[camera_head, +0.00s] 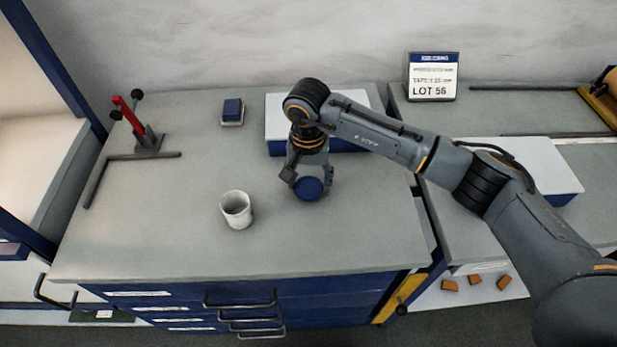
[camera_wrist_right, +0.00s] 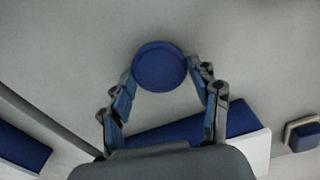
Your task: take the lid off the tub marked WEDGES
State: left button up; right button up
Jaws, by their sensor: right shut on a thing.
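A white round tub (camera_head: 237,210) stands upright on the grey worktop (camera_head: 160,235), left of centre in the head view. Its top looks open, and no marking on it can be read from here. My right gripper (camera_head: 308,182) is shut on a round blue lid (camera_head: 309,189), to the right of the tub and farther back, apart from it. In the right wrist view the lid (camera_wrist_right: 160,66) sits between the two fingertips (camera_wrist_right: 162,74). The tub does not show in that view. My left gripper is not in view.
A white and blue box (camera_head: 277,131) lies behind the gripper. A blue-topped block (camera_head: 232,112) and a red-handled clamp (camera_head: 130,115) stand at the back left. A LOT 56 sign (camera_head: 433,77) is at the back right. The worktop around the tub is clear.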

jog(key=shift+f, duration=0.5)
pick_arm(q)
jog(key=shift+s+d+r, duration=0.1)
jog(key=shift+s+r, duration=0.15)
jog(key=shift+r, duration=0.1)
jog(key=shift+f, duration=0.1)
pick_arm(e)
jog(key=shift+f, duration=0.1)
jog(key=shift+f, duration=0.1)
jog(key=o, duration=1.1)
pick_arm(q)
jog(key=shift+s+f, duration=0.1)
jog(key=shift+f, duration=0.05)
